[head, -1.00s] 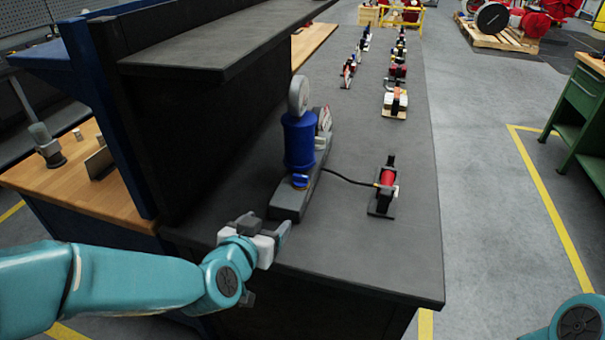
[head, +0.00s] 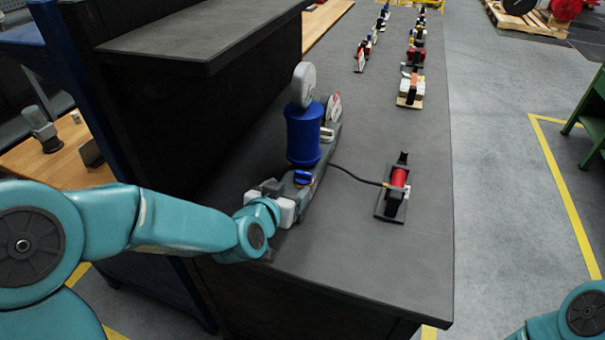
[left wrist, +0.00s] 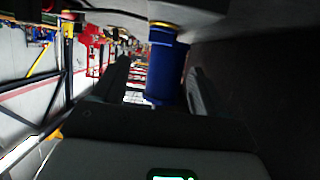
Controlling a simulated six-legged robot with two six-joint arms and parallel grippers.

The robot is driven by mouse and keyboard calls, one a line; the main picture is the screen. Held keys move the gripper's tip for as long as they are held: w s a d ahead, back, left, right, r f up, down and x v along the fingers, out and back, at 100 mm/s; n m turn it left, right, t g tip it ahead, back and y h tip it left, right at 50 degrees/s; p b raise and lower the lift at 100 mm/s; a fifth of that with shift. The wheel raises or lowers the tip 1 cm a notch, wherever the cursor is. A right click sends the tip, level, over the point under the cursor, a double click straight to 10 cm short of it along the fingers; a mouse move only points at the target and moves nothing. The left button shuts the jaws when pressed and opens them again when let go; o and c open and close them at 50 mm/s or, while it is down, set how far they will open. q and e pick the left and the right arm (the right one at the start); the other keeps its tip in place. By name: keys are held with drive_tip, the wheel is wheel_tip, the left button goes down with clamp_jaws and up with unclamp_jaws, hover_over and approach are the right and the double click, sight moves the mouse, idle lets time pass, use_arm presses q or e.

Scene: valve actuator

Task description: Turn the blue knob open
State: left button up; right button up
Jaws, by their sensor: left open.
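The small blue knob (head: 302,177) sits low on the front of the valve actuator, below its tall blue cylinder (head: 303,135). My left gripper (head: 286,192) is at the actuator's near end, just left of and in front of the knob. In the left wrist view, a blue round part with a brass-coloured collar, which looks like the knob (left wrist: 165,68), stands between the two dark open fingers (left wrist: 160,85). I cannot tell whether a finger touches it. My right gripper is out of view.
The actuator has a round grey gauge (head: 303,85) on top. A black cable runs to a red and black device (head: 395,190) on the dark bench (head: 370,250). A shelf (head: 205,40) overhangs at the left. Several small devices line the far bench.

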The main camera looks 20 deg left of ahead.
sight(303, 175)
use_arm(q)
drive_tip(key=p+x, duration=0.1)
drive_tip(key=x, duration=0.9)
drive_tip(key=shift+w, duration=0.15)
drive_tip(key=c, duration=1.1)
